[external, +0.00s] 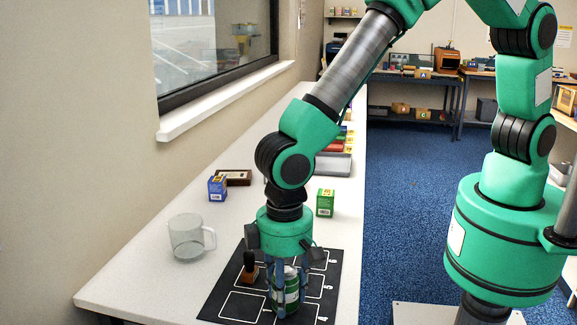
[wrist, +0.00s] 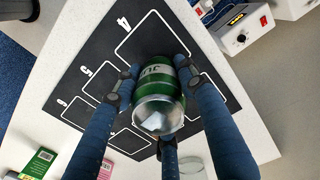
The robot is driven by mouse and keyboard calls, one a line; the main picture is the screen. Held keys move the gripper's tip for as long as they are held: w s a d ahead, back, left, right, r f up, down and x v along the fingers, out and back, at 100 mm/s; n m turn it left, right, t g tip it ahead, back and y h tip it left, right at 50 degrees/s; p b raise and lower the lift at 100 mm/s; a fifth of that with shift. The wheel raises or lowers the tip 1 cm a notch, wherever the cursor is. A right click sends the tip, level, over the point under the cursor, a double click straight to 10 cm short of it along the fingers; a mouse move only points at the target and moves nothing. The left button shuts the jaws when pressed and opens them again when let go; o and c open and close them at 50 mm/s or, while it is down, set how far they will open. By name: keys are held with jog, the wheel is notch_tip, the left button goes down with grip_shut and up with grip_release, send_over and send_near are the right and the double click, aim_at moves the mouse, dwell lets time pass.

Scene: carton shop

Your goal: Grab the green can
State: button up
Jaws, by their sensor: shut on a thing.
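The green can (external: 291,292) stands upright on a black mat (external: 232,308) with white outlined boxes, near the table's front end. It has a pale band and a silver top; it also shows in the wrist view (wrist: 160,92). My gripper (external: 284,280) points down from above, its blue fingers closed around the can's sides. In the wrist view the fingers (wrist: 160,100) touch the can from both sides, with a third finger below its top. Part of the can is hidden behind the fingers.
A small dark bottle or stamp (external: 250,268) stands on the mat just left of the can. A glass mug (external: 187,238) is further left. A blue box (external: 217,188) and a green box (external: 325,203) stand behind. A window wall bounds the left side.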

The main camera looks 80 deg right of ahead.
aim_at(289, 269)
jog(key=shift+r, duration=0.1)
jog(key=shift+r, duration=0.5)
jog(key=shift+s+d+r+p, duration=0.15)
jog(key=shift+r+p, duration=0.15)
jog(key=shift+r, duration=0.35)
jog(key=shift+s+d+r+p, duration=0.15)
jog(key=shift+r+p, duration=0.1)
jog(key=shift+r, duration=0.35)
jog(key=s+d, duration=0.3)
jog(key=s, duration=0.1)
jog(key=s+d+p, duration=0.1)
jog(key=s+d, duration=0.1)
jog(key=s, duration=0.2)
jog(key=s+d+r, duration=0.1)
jog(key=s+d, duration=0.2)
jog(key=s, duration=0.1)
jog(key=shift+s+d+r+p, duration=0.1)
jog(key=shift+s+d+p, duration=0.2)
jog(key=shift+p, duration=0.1)
